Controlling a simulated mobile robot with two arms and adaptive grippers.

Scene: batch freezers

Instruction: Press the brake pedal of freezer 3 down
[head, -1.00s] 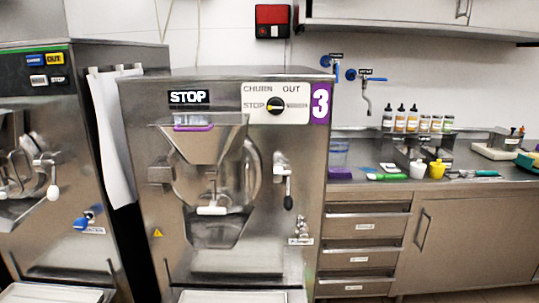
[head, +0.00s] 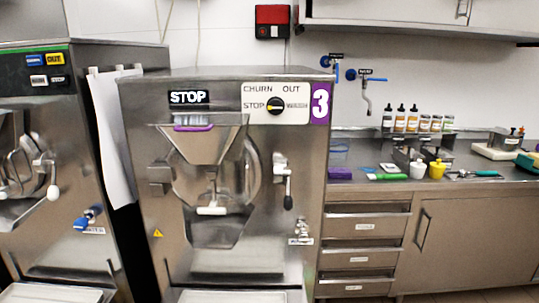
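Freezer 3 (head: 140,200) is a steel machine in the middle of the head view. No brake pedal can be made out; the foot of the freezer is cut off by the lower picture edge. Neither of my grippers is in view.
Another freezer (head: 100,262) stands close on the left, with a narrow gap and hanging white paper (head: 113,150). On the right, a steel counter (head: 470,178) with drawers (head: 362,228) holds bottles and small tools. Little floor shows.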

